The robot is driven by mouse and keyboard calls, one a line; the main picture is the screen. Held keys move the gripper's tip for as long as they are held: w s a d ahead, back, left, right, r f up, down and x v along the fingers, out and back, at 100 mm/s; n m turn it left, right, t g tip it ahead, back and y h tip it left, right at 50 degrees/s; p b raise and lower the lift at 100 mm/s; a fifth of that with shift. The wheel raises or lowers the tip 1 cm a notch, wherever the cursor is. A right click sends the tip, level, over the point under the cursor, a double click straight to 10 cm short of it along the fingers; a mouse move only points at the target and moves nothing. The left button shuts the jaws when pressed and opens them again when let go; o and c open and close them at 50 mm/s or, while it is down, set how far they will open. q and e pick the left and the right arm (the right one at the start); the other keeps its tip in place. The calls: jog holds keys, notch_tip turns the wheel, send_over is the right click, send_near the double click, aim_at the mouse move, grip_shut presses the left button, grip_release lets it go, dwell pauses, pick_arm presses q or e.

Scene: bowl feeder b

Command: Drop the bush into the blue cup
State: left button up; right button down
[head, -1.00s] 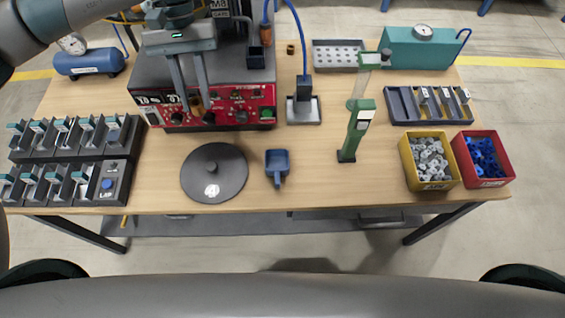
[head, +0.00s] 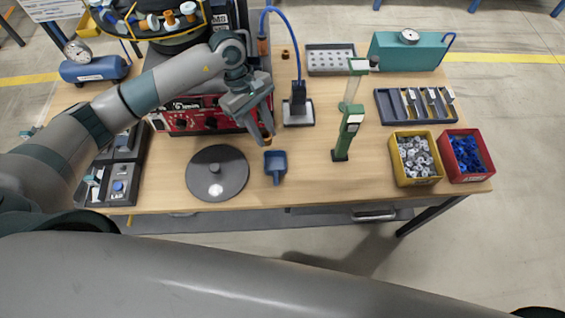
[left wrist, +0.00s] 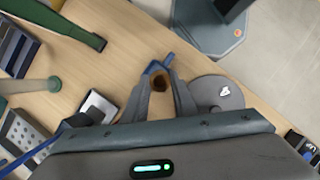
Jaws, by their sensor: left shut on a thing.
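The bush (head: 267,141) is a small brown ring held between the fingertips of my left gripper (head: 264,137). In the left wrist view, the bush (left wrist: 159,83) shows between the two fingers of my left gripper (left wrist: 160,80). The blue cup (head: 276,167), a small square scoop with a handle, stands on the table just below the fingertips in the head view. In the left wrist view, the cup (left wrist: 155,68) is partly hidden behind the fingers and the bush. The exact height of the bush over the cup is hard to tell. My right gripper is not in view.
A dark round lid (head: 217,173) lies left of the cup. A green stand (head: 347,135) rises to its right. A black stand with a blue hose (head: 298,105) is behind. Yellow (head: 416,158) and red (head: 465,155) bins sit at the right. Table between stand and bins is clear.

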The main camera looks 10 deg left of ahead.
pick_arm(q)
jog(key=shift+d+f, duration=0.1)
jog(key=shift+f, duration=0.15)
jog(key=shift+f, duration=0.1)
jog(key=shift+f+b, duration=0.6)
jog(key=shift+f, duration=2.3)
jog(key=o, duration=1.2)
